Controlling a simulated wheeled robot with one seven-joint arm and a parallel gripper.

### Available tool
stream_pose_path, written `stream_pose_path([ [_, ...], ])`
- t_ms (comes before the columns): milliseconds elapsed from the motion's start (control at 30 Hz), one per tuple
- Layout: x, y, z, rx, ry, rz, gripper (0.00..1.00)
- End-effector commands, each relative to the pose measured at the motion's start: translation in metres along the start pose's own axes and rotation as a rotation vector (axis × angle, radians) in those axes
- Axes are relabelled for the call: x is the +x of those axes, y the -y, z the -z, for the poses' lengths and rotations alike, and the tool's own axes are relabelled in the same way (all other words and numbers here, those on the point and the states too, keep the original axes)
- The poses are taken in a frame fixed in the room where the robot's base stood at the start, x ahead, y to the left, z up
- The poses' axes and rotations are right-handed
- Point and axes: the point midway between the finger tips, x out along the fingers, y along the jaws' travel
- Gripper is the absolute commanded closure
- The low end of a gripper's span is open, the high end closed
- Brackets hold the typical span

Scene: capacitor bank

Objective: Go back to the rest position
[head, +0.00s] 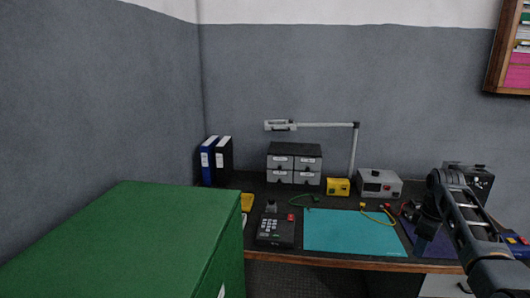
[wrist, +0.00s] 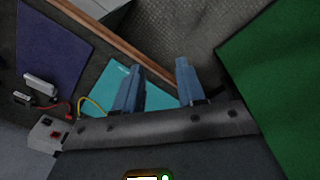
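My gripper (wrist: 157,88) shows in the wrist view with its two blue-grey fingers apart and nothing between them. It hangs above the bench near the teal mat (wrist: 100,90) and the bench's wooden front edge. In the head view my dark arm reaches in from the lower right over the bench's right end; the fingertips are hard to make out there. The teal mat (head: 352,232) lies flat in the middle of the dark bench (head: 330,203).
A large green cabinet (head: 130,235) stands at the left front. On the bench are a keypad device (head: 274,231), a drawer unit (head: 294,164), a lamp (head: 318,125), a yellow box (head: 338,187), a grey box (head: 379,184) and binders (head: 215,159). A purple mat (wrist: 52,45) lies beside the teal one.

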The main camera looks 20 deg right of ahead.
Motion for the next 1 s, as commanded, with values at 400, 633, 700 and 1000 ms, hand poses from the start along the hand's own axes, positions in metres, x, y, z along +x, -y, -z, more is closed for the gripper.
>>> stream_pose_path([
  [400, 0.097, 0.099, 0.036, 0.029, -0.132, -0.088, 0.61],
  [633, 0.153, 0.196, 0.044, 0.077, -0.271, -0.156, 0.61],
  [700, 0.163, 0.225, 0.041, 0.094, -0.314, -0.174, 0.61],
  [1000, 0.178, 0.343, 0.003, 0.172, -0.501, -0.231, 0.61],
])
